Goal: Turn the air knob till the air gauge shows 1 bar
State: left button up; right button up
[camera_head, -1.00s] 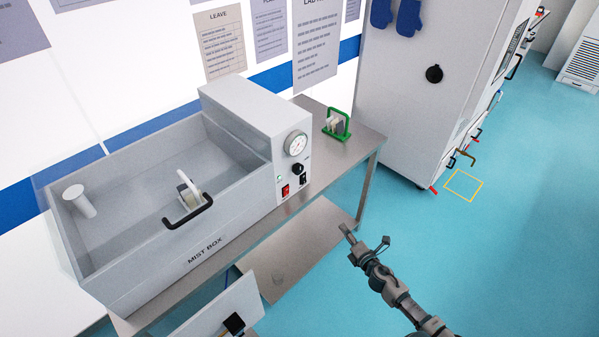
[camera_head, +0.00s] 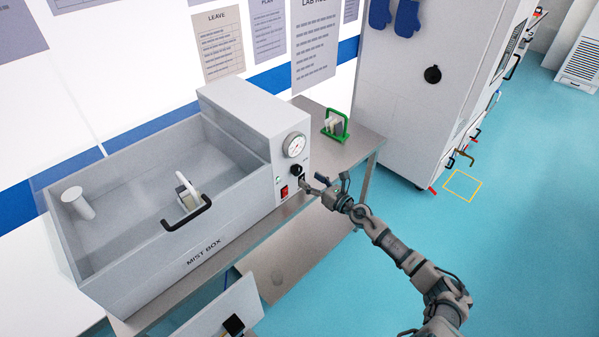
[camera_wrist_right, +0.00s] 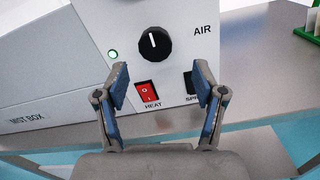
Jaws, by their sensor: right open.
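The black air knob (camera_wrist_right: 154,45) is on the grey front panel of the mist box (camera_head: 205,248), beside the word AIR. Its white mark points up and slightly left in the right wrist view. In the head view the knob (camera_head: 296,170) sits below the round white air gauge (camera_head: 294,146), whose reading is too small to tell. My right gripper (camera_wrist_right: 160,80) is open and empty, its fingers reaching toward the panel just below the knob. It also shows in the head view (camera_head: 322,183), to the right of the panel. My left gripper is not in view.
A red HEAT switch (camera_wrist_right: 147,93) and a black switch (camera_wrist_right: 191,84) sit below the knob. A green rack (camera_head: 336,125) stands on the steel table (camera_head: 352,150) behind. The box's open tub holds a rack with a white part. Blue floor lies free at right.

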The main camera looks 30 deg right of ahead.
aim_at(299, 173)
jog(key=w, duration=0.2)
jog(key=w+a, duration=0.1)
jog(key=w, duration=0.3)
jog(key=shift+a, duration=0.35)
jog(key=shift+d, duration=0.1)
jog(key=shift+c, duration=0.3)
jog(key=c, duration=0.4)
jog(key=shift+r, duration=0.1)
jog(key=c, duration=0.7)
